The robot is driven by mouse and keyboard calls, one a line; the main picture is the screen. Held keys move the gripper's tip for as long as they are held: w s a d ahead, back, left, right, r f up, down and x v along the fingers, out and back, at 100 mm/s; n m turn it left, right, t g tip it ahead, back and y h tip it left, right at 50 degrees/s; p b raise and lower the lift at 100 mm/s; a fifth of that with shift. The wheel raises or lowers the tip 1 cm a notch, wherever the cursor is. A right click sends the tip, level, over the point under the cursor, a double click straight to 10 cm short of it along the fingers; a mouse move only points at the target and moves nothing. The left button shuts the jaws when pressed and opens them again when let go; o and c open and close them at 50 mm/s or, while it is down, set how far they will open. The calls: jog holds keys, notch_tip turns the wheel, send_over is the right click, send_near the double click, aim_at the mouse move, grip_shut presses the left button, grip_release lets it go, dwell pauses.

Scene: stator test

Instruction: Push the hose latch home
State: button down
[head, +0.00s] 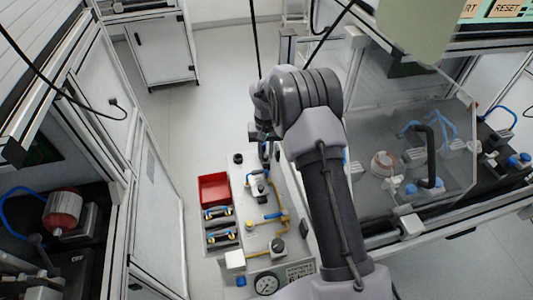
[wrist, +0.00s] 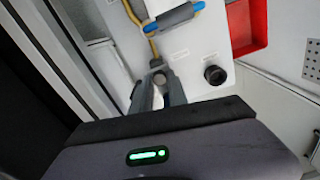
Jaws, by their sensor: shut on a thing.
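My gripper (wrist: 159,86) is low over the white panel (head: 276,204), with its grey fingers closed around a small pale metal part (wrist: 158,101). This part sits near the end of a yellow hose (wrist: 154,46); it may be the hose latch, but the fingers hide most of it. In the head view my gripper (head: 265,143) is at the far end of the panel, partly covered by my arm. A grey bar with blue ends (wrist: 174,18) lies beyond the fingers in the wrist view. I cannot tell how far the latch is in.
A black knob (wrist: 215,75) stands just right of the fingers. A red bin (head: 214,188) and small trays with blue-handled parts line the panel's left side. A pressure gauge (head: 266,284) is at the near end. A clear-covered machine (head: 430,165) stands to the right.

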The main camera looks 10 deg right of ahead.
aim_at(266, 156)
jog(key=c, duration=1.3)
grip_release()
jog(key=shift+r, duration=0.1)
notch_tip(266, 156, up, 17)
jog(key=p, duration=0.6)
jog(key=shift+r, duration=0.15)
